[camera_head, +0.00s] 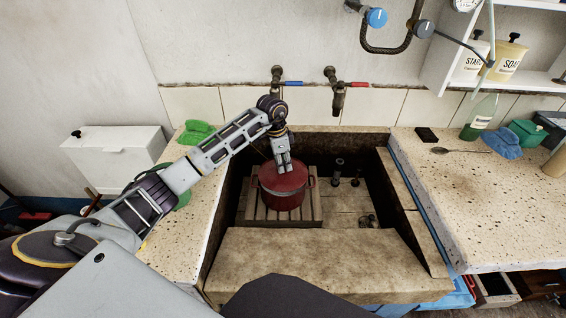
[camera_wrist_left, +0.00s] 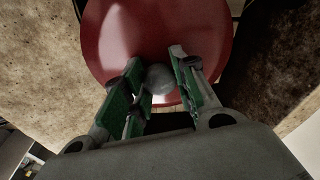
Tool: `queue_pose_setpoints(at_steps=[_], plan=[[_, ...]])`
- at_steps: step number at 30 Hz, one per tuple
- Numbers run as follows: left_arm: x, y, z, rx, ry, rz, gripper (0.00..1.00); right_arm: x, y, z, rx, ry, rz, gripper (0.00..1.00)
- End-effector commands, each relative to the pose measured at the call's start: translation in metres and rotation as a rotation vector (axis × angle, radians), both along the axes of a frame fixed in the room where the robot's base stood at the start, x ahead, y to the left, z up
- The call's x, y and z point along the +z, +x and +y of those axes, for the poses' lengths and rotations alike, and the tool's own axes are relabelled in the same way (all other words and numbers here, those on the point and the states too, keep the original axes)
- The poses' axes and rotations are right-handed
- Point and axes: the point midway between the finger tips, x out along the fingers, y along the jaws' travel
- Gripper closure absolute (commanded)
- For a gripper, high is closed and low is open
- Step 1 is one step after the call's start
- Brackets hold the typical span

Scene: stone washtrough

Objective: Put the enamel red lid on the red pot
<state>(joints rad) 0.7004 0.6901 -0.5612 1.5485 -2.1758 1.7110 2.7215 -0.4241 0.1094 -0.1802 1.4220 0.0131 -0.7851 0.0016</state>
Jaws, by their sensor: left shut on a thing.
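The red pot (camera_head: 284,199) stands upright on a slatted wooden rack inside the stone trough. The enamel red lid (camera_head: 276,181) is over the pot's mouth; I cannot tell whether it rests on the rim or hangs just above it. My left gripper (camera_head: 284,167) reaches down from above and is shut on the lid's knob. In the left wrist view the round red lid (camera_wrist_left: 125,45) fills the top middle, with its grey knob (camera_wrist_left: 160,78) between the fingers of my left gripper (camera_wrist_left: 158,85). The lid hides the pot there. My right gripper is not in view.
The wooden rack (camera_head: 312,212) sits in the trough, whose stone front ledge (camera_head: 320,260) is broad. Taps (camera_head: 338,95) hang from the wall behind. A green bottle (camera_head: 480,115) and a blue cloth (camera_head: 502,142) are on the right counter (camera_head: 470,210), which is mostly clear.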

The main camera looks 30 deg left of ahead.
Motion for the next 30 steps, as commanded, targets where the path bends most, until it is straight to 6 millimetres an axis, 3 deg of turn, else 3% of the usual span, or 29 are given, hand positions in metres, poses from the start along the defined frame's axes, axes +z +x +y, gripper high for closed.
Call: queue_pose_setpoints(at_steps=[30], plan=[[-0.0042, -0.0002, 0.0001, 0.000, 0.001, -0.001, 1.00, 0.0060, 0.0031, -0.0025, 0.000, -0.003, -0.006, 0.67]])
